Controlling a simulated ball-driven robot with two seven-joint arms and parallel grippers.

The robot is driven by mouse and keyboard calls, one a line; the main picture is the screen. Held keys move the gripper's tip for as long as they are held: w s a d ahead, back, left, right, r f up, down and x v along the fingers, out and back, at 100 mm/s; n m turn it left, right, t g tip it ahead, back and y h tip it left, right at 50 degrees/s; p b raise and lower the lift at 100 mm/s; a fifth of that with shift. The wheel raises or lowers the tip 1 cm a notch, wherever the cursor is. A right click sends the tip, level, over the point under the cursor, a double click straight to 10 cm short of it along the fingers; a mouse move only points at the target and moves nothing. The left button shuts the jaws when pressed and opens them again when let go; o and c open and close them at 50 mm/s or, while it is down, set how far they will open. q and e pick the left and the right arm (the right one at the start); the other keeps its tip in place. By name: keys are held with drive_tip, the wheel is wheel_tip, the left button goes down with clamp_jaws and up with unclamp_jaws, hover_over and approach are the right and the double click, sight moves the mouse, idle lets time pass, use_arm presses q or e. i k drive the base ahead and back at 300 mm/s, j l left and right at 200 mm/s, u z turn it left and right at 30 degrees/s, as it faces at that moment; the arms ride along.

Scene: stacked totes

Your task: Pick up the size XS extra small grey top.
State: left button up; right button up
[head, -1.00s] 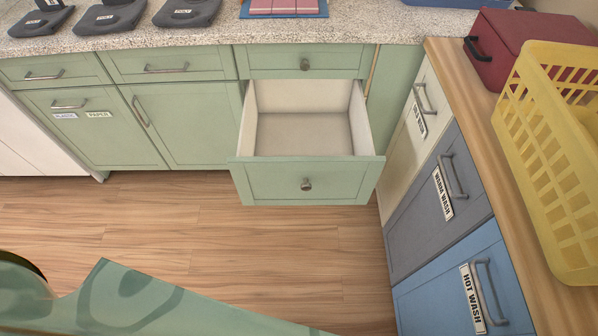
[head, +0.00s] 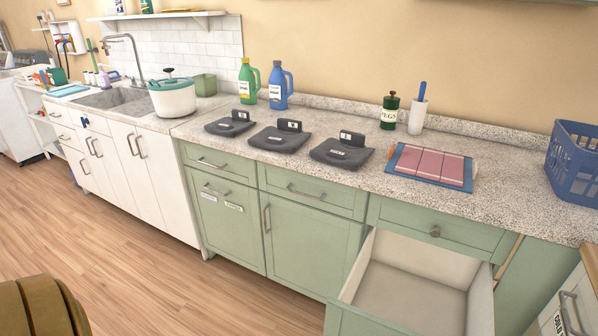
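Three folded dark grey tops lie in a row on the speckled counter (head: 490,200): a left one (head: 226,127), a middle one (head: 275,140) and a right one (head: 336,153). Each has a small white size label on a dark raised tag at its back edge. The labels are too small to read for certain, so I cannot tell which is XS. Neither of my grippers is in view.
An empty drawer (head: 412,290) stands open below the counter at the right. A blue board with pink folded cloth (head: 432,165) lies right of the tops. A blue basket (head: 572,165) is far right.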

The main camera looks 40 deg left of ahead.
sight(240, 122)
drive_tip(key=u, duration=1.3)
